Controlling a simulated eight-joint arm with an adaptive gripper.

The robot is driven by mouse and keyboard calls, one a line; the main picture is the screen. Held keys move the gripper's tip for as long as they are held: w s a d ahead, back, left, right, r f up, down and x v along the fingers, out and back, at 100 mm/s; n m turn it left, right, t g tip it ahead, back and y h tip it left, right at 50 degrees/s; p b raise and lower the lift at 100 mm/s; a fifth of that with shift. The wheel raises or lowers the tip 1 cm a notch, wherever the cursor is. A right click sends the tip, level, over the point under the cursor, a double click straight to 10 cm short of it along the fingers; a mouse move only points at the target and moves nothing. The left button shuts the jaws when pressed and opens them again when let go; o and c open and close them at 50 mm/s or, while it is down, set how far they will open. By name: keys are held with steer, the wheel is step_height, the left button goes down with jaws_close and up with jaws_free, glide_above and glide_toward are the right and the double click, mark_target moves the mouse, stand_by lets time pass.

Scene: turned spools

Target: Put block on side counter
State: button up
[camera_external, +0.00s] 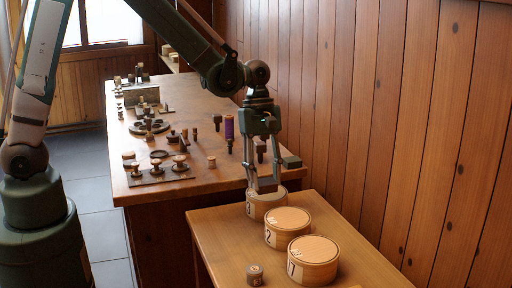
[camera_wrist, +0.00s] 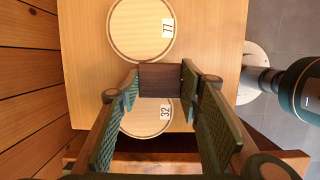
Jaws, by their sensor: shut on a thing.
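My gripper (camera_wrist: 160,82) is shut on a dark brown block (camera_wrist: 160,79), held between its two fingertips in the wrist view. In the external view my gripper (camera_external: 264,186) points down at the far end of the lower wooden counter (camera_external: 228,241), at the rearmost round box (camera_external: 262,206). The counter also shows in the wrist view (camera_wrist: 92,68), below the block.
Two more round boxes, the middle one (camera_external: 287,228) and the front one (camera_external: 312,261), stand in a row on the lower counter. A small dark piece (camera_external: 255,274) sits near its front. The longer workbench (camera_external: 200,181) behind holds spools and tools. A plank wall (camera_external: 400,130) bounds the right.

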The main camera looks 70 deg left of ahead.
steer(key=s+d+f+b, duration=0.1)
steer(key=s+d+f, duration=0.1)
steer(key=s+d, duration=0.5)
steer(key=s, duration=0.5)
steer(key=shift+d+f, duration=0.2)
steer(key=shift+d, duration=0.15)
steer(key=shift+f, duration=0.1)
steer(key=shift+f+b, duration=0.7)
steer(key=shift+f, duration=2.1)
steer(key=shift+f, duration=0.1)
steer(key=shift+f+b, duration=0.4)
steer(key=shift+f, duration=1.6)
steer(key=shift+f, duration=0.2)
steer(key=o, duration=0.8)
